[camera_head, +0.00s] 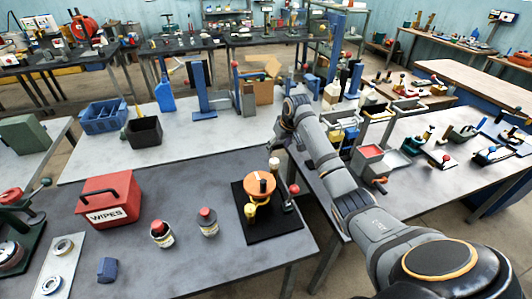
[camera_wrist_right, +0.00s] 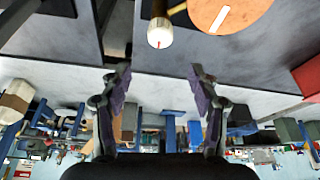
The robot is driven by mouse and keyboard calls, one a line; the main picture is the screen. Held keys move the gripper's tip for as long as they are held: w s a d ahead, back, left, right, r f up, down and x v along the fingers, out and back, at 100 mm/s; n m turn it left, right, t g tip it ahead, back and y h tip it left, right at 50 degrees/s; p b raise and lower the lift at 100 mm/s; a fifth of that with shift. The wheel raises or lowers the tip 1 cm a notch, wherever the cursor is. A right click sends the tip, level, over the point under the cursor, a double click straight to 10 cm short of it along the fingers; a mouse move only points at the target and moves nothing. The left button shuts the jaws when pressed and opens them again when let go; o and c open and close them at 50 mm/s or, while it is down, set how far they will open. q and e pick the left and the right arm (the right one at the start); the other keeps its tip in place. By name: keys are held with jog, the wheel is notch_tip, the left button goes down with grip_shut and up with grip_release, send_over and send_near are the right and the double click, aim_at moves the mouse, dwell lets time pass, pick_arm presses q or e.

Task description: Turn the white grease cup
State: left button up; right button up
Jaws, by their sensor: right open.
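The white grease cup (camera_wrist_right: 160,32) shows in the right wrist view as a pale cylinder with a small red mark on its end, beside an orange disc (camera_wrist_right: 228,12) with a white stripe. In the head view the cup (camera_head: 274,164) stands at the back of the orange-topped device (camera_head: 259,186) on a black base plate. My right gripper (camera_wrist_right: 158,82) is open and empty; its fingertips point towards the cup, which lies beyond them and roughly midway between them. The hand is small in the head view, just behind the cup. My left gripper is not in view.
A red-knobbed lever (camera_head: 293,191) stands close to the device's right side. Two small bottles (camera_head: 208,222) and a red wipes box (camera_head: 110,200) are to the left on the grey table (camera_head: 190,265).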

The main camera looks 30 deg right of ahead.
aim_at(274, 160)
jog(key=x, duration=0.2)
jog(key=p+x, duration=0.1)
jog(key=x, duration=0.2)
jog(key=p+x, duration=0.1)
jog(key=x, duration=0.1)
jog(key=shift+s+f, duration=0.3)
jog(key=shift+f, duration=0.05)
jog(key=shift+w+f, duration=0.2)
jog(key=shift+f, duration=0.45)
jog(key=shift+s, duration=0.15)
jog(key=shift+f, duration=0.1)
jog(key=c, duration=1)
jog(key=shift+c, duration=0.9)
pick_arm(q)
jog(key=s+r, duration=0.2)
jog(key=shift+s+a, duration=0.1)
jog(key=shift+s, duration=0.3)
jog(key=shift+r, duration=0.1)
